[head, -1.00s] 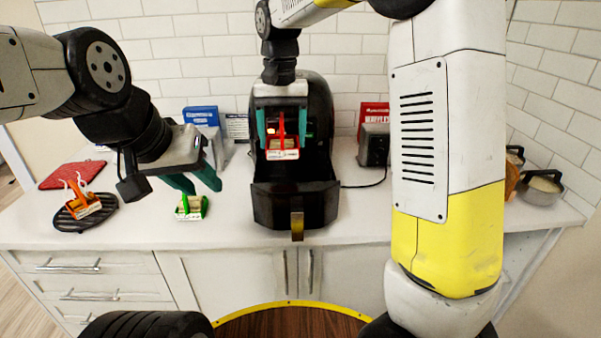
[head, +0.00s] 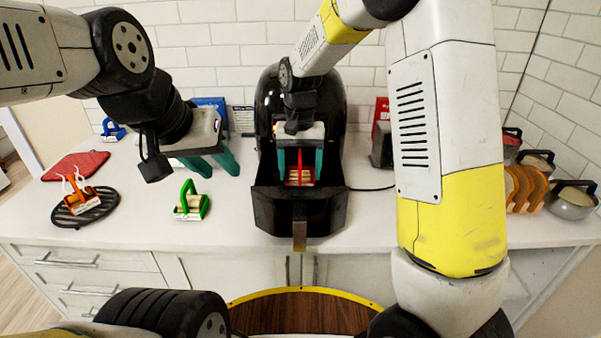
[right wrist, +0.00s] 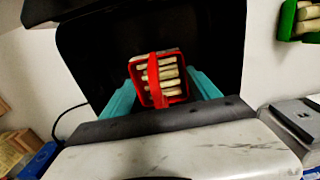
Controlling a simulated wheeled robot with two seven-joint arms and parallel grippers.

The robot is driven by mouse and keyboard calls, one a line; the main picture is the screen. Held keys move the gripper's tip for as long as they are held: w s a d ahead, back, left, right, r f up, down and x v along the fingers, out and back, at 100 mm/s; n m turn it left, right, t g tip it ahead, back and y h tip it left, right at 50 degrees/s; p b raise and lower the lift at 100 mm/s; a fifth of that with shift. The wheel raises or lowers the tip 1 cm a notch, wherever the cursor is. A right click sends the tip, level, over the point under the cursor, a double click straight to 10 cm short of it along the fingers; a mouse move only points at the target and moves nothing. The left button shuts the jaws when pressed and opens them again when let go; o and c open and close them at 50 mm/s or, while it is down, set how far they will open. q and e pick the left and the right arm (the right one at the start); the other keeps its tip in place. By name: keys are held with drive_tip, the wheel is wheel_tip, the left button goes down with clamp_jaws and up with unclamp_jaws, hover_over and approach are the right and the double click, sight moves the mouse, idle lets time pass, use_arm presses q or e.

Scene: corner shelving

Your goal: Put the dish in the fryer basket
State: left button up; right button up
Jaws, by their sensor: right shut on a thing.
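The dish (head: 299,179) is a small red tray with a red arched handle and several pale sticks in it. My right gripper (head: 299,167) is shut on it. It also shows between the teal fingers in the right wrist view (right wrist: 161,82). The fryer basket (head: 272,215) is the black drawer pulled out at the front of the black air fryer (head: 268,100). The dish is over or inside the basket's opening; its underside is hidden by the basket's front wall. My left gripper (head: 211,165) is open and empty, above the counter left of the fryer.
A green-handled dish (head: 190,205) stands on the counter left of the basket. An orange one (head: 78,200) sits on a black round trivet (head: 101,211), near a red mat (head: 75,166). A lidded pot (head: 572,202) is at the right.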

sight(300, 154)
drive_tip(key=shift+f, duration=1.95)
drive_tip(key=o, duration=2)
drive_tip(key=shift+f, duration=0.15)
drive_tip(key=shift+c, duration=0.2)
wheel_tip(300, 154, up, 12)
drive_tip(key=shift+f, duration=0.1)
drive_tip(key=s+d+r+t+y, duration=0.2)
drive_tip(key=s+d+r, duration=0.5)
drive_tip(key=s+d, duration=0.1)
drive_tip(key=s+d+t, duration=0.2)
drive_tip(key=s+d, duration=0.1)
drive_tip(key=s, duration=0.3)
drive_tip(key=s+d+t, duration=0.2)
drive_tip(key=s+d, duration=0.1)
drive_tip(key=s, duration=0.3)
drive_tip(key=shift+s+d+n, duration=0.25)
drive_tip(key=shift+s+n, duration=0.05)
drive_tip(key=shift+s, duration=0.05)
